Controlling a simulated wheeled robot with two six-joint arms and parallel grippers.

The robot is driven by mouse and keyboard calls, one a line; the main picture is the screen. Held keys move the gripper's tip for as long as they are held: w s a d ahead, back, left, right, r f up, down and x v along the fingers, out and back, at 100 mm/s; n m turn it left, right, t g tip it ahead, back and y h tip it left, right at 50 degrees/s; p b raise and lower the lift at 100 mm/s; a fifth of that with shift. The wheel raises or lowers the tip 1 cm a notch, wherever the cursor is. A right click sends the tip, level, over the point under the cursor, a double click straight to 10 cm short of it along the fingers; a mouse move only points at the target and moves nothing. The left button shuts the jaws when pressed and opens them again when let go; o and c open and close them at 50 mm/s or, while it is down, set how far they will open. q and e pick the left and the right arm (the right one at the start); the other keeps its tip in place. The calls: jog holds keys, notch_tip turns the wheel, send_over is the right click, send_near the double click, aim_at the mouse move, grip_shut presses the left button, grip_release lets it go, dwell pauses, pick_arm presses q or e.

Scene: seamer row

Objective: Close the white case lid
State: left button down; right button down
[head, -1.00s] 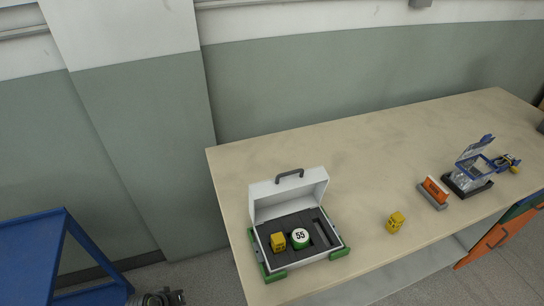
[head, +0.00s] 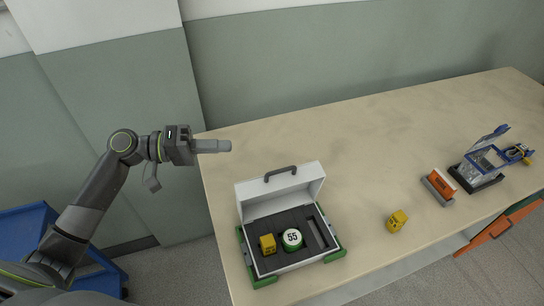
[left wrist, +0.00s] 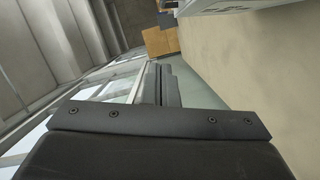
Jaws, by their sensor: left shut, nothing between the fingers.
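The white case (head: 287,265) sits on the table near its left front, in a green corner frame. Its white lid (head: 280,188) stands open at the back, with a dark handle (head: 281,172) on top. Dark foam inside holds a yellow block (head: 268,243) and a green and white round piece marked 55 (head: 292,238). My left gripper (head: 226,146) is shut and empty, up and left of the lid, apart from it, over the table's left edge. Its fingers (left wrist: 163,84) show in the left wrist view. My right gripper is not in view.
A yellow block (head: 397,221) stands on the table right of the case. Farther right are an orange piece in a grey holder (head: 439,187) and a clear blue-framed device (head: 484,163). A blue cart (head: 25,225) stands at left. The table's back middle is clear.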

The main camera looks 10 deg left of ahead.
pick_arm(q)
jog(key=d+p, duration=0.2)
jog(key=d, duration=0.1)
jog(key=d+f+p, duration=0.1)
jog(key=d+p, duration=0.1)
jog(key=d, duration=0.2)
jog(key=d+p, duration=0.2)
jog(key=d, duration=0.2)
jog(key=shift+w+f, duration=0.35)
jog(key=shift+s+f, duration=0.15)
jog(key=shift+s, duration=0.2)
jog(key=shift+d+f, duration=0.1)
jog(key=shift+w, duration=0.1)
